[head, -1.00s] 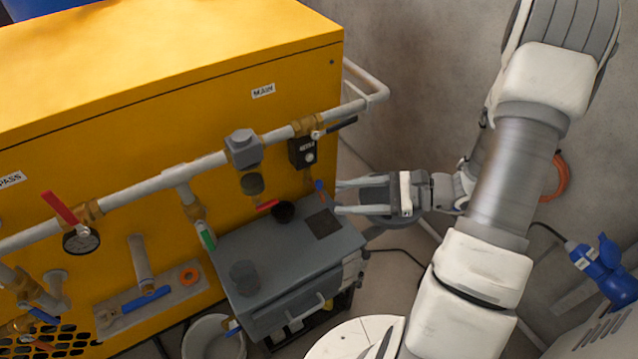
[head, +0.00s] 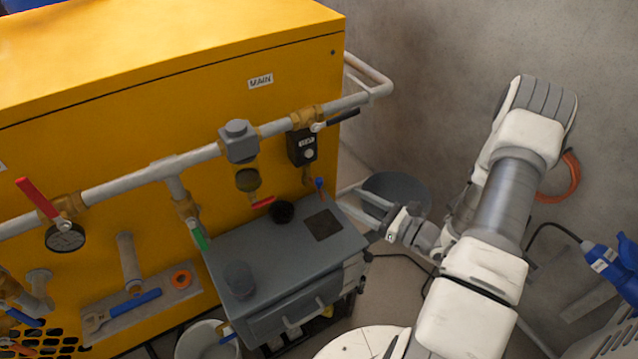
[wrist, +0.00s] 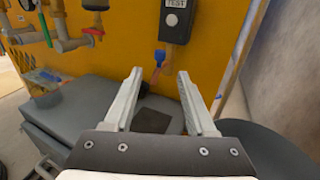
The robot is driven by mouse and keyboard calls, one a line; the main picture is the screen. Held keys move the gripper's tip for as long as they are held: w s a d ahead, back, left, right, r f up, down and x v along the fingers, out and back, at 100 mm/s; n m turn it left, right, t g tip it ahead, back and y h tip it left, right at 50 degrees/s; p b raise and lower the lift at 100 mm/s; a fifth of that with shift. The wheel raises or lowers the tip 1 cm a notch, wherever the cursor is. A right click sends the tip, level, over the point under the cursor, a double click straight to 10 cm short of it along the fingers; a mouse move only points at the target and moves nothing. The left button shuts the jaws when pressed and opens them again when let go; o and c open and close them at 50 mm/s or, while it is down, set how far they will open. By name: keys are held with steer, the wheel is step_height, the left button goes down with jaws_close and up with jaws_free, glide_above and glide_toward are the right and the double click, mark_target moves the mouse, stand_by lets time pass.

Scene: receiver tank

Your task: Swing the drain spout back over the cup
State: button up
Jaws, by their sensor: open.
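The black drain box with the TEST label (head: 303,147) hangs under the main pipe; it also shows in the wrist view (wrist: 175,18).
The grey cart (head: 240,245) stands below, with a dark canister (head: 239,278) on it. A red handle (head: 263,202) is close left of the black cup. The yellow cabinet (head: 120,130) closes off the back.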

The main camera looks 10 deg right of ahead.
mark_target(322, 184)
steer(key=b+x, duration=0.1)
steer(key=x, duration=0.9)
steer(key=shift+w+a+b, duration=0.25)
steer(key=shift+a+b, duration=0.1)
steer(key=shift+b, duration=0.05)
jaws_close()
stand_by(0.8)
